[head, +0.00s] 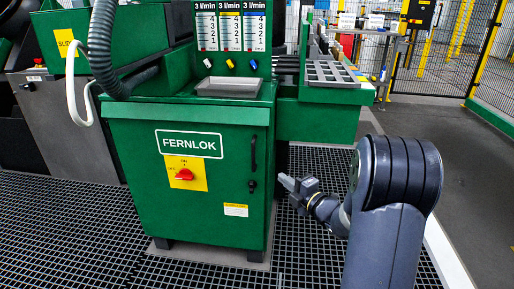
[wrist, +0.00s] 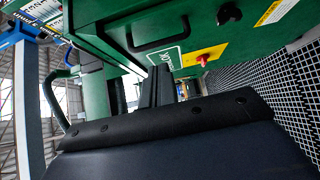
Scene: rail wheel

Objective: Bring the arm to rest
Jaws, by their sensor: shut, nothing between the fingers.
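My arm rises at the lower right of the head view and bends down to the left. My gripper (head: 287,182) is at its end, just right of the front of the green FERNLOK cabinet (head: 135,215), at about the height of the lower door handle. The fingers are shut and empty. I cannot tell the exact gap to the cabinet. In the wrist view the dark fingers (wrist: 157,84) point toward the green cabinet (wrist: 112,50), and my own dark wrist housing fills the bottom.
The cabinet carries a red rotary switch (head: 184,174) on a yellow plate and a black door handle (head: 253,152). A grey slotted tray (head: 331,73) sits on a green ledge above the gripper. Black grating (head: 75,235) covers the floor. A mesh fence (head: 440,55) stands behind.

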